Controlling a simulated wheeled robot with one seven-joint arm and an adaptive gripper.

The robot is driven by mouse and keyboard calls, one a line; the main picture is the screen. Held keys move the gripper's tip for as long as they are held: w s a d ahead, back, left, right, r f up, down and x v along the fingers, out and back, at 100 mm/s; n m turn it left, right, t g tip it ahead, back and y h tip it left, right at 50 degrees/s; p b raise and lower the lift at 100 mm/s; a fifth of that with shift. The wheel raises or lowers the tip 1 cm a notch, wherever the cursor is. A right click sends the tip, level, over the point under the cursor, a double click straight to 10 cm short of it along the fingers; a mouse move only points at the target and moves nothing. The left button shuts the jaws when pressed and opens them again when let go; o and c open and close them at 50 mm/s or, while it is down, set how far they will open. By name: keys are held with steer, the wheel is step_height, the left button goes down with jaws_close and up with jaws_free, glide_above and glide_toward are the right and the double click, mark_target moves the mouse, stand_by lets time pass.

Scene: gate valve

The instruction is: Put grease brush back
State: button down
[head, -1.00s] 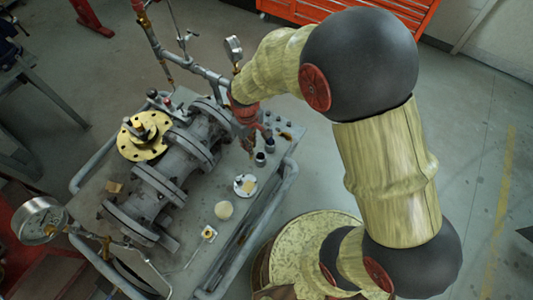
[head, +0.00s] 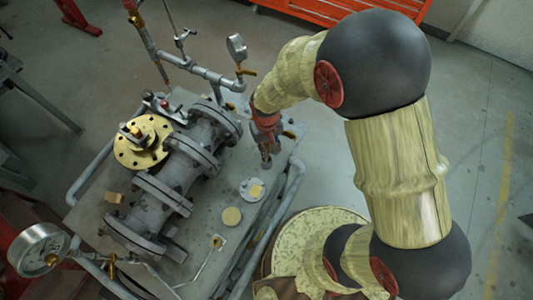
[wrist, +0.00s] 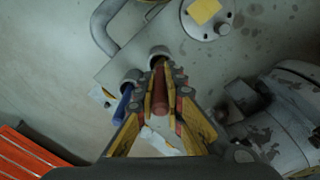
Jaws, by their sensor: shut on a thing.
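In the wrist view my gripper (wrist: 160,85) is shut on a slim red-brown handle, which I take for the grease brush (wrist: 160,98). Its far end points at a short grey open tube (wrist: 158,52); I cannot tell whether it is inside the tube or only above it. Beside it, to the left, a second grey tube (wrist: 131,76) holds a tool with a blue handle (wrist: 122,103). In the head view my gripper (head: 266,152) is over the right side of the grey bench (head: 195,240), hiding the tubes and most of the brush.
The flanged gate valve (head: 180,165) lies left of my gripper. A round plate with a yellow block (head: 254,190) and a yellow disc (head: 231,216) are close by on the bench. Pipes with a gauge (head: 236,48) stand behind. A rail (head: 290,185) runs along the right edge.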

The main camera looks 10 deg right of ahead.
steer(key=shift+f+b, duration=0.3)
steer(key=shift+f, duration=1.5)
steer(key=shift+f, duration=0.15)
steer(key=c, duration=1.9)
jaws_free()
